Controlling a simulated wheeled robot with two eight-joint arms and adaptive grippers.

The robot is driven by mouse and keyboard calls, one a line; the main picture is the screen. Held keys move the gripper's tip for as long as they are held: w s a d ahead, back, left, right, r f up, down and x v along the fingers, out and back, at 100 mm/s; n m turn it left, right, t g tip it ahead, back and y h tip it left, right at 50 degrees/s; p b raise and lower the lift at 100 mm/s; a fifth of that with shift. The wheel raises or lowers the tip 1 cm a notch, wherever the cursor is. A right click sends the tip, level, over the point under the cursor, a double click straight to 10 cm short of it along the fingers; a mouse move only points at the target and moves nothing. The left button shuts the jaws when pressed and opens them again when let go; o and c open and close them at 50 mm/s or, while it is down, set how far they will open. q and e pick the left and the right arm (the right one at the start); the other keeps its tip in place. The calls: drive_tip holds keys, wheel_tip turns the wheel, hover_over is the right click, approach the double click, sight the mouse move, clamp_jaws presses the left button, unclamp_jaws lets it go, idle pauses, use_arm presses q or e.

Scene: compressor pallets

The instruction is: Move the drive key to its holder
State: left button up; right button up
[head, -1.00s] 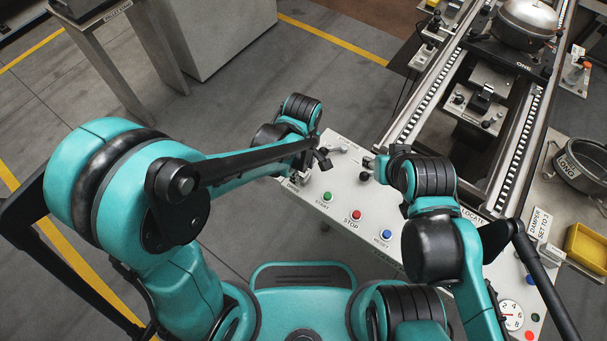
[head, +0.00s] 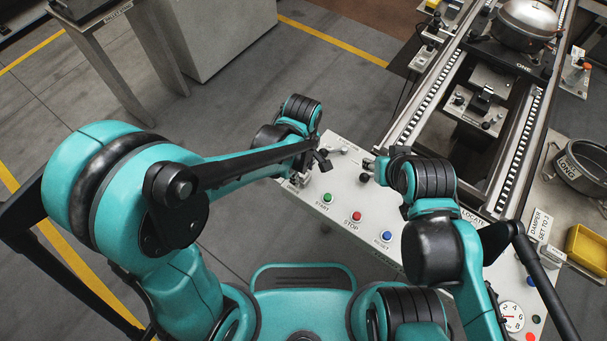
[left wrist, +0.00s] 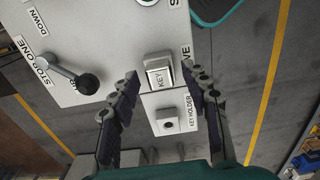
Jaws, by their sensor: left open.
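The drive key (left wrist: 159,78), a pale block marked KEY, sits at the panel edge beside a partly hidden label ending in VE. In the left wrist view it lies between the spread fingers of my left gripper (left wrist: 166,84), with gaps on both sides. In the head view my left gripper (head: 312,164) is over the panel's left end and hides the key. My right gripper (head: 374,166) is above the panel; its fingers are too small to judge.
The control panel (head: 335,205) has green START (head: 327,197), red STOP (head: 356,216) and blue RESET (head: 387,236) buttons. A black-knobbed STOP ONE lever (left wrist: 85,83) stands left of the key in the wrist view. A roller conveyor (head: 425,100) runs beyond the panel. Open floor lies left.

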sight(303, 173)
use_arm(q)
clamp_jaws()
drive_tip(key=shift+r, duration=0.1)
use_arm(e)
drive_tip(key=shift+r, duration=0.1)
use_arm(q)
drive_tip(key=shift+r+p, duration=2.4)
drive_tip(key=shift+r, duration=0.5)
use_arm(e)
drive_tip(key=shift+r, duration=2.35)
